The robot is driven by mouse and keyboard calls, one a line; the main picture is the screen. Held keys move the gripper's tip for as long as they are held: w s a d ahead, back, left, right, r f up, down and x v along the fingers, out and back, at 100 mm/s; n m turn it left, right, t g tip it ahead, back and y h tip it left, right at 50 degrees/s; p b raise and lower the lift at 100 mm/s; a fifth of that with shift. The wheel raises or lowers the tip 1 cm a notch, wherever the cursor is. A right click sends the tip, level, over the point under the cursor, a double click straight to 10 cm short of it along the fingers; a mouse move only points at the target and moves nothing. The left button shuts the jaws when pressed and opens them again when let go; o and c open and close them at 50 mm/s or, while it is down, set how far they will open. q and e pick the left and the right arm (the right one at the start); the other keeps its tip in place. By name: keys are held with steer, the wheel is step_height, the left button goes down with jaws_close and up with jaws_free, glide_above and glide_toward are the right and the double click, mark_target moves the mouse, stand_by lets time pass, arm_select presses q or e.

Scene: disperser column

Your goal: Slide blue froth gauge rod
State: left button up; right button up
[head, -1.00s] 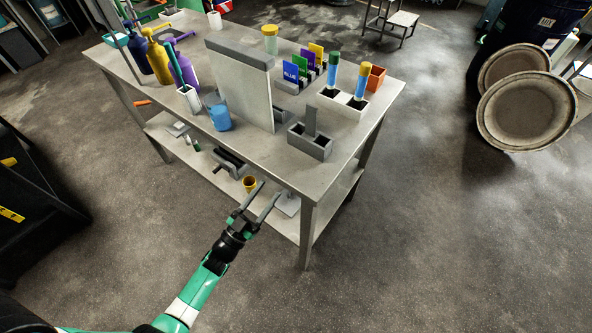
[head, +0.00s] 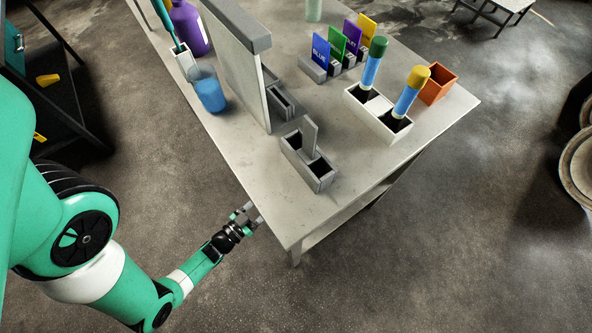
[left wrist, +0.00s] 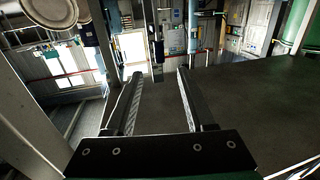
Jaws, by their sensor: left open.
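I cannot pick out a blue gauge rod with certainty. In the head view, two light-blue tubes, one green-capped (head: 371,66) and one yellow-capped (head: 408,97), stand in a white two-slot holder (head: 376,121). A blue card (head: 320,51) marked BLUE stands in a grey rack. An upright pale panel with a grey top (head: 235,62) hides part of a grey slotted piece (head: 282,97). My left gripper (head: 252,213) is open and empty beside the table's near edge. Its spread fingers also show in the left wrist view (left wrist: 160,74). My right gripper is not in view.
The table (head: 245,165) also carries a grey two-slot block (head: 309,168) with an upright plate, a blue cup (head: 209,91), a purple bottle (head: 190,28) and an orange box (head: 438,85). The table's near corner is bare.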

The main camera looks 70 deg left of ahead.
arm_select(q)
steer(key=b+x, duration=0.3)
steer(key=x, duration=0.9)
steer(key=shift+r, duration=0.1)
jaws_close()
stand_by(0.9)
